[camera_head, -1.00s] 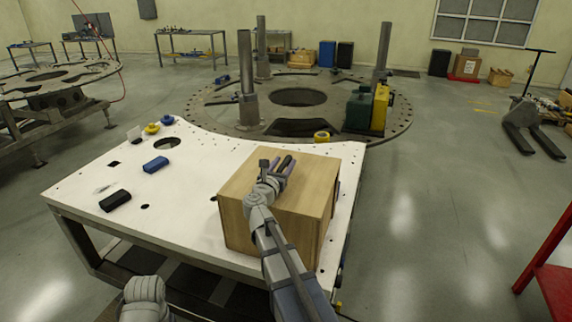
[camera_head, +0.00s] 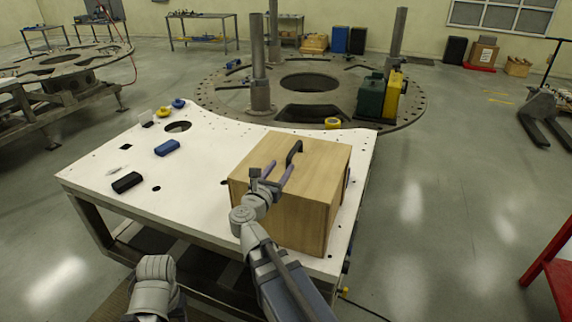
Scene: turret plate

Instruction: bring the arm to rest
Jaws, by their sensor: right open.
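My right gripper (camera_head: 274,176) is open and empty, with its two purple-tinted fingers spread over the near left part of the top of a wooden box (camera_head: 310,215). The box stands on the white table plate (camera_head: 215,225) and has a dark handle (camera_head: 294,151) on its top. Of my left arm, a grey rounded link (camera_head: 153,285) shows at the bottom left; the left gripper is not in view.
On the table lie a black block (camera_head: 127,182), a blue block (camera_head: 167,147) and small blue and yellow pieces at the back left. A round turret plate (camera_head: 225,105) with upright posts stands behind. A red stand (camera_head: 555,280) is at the right edge.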

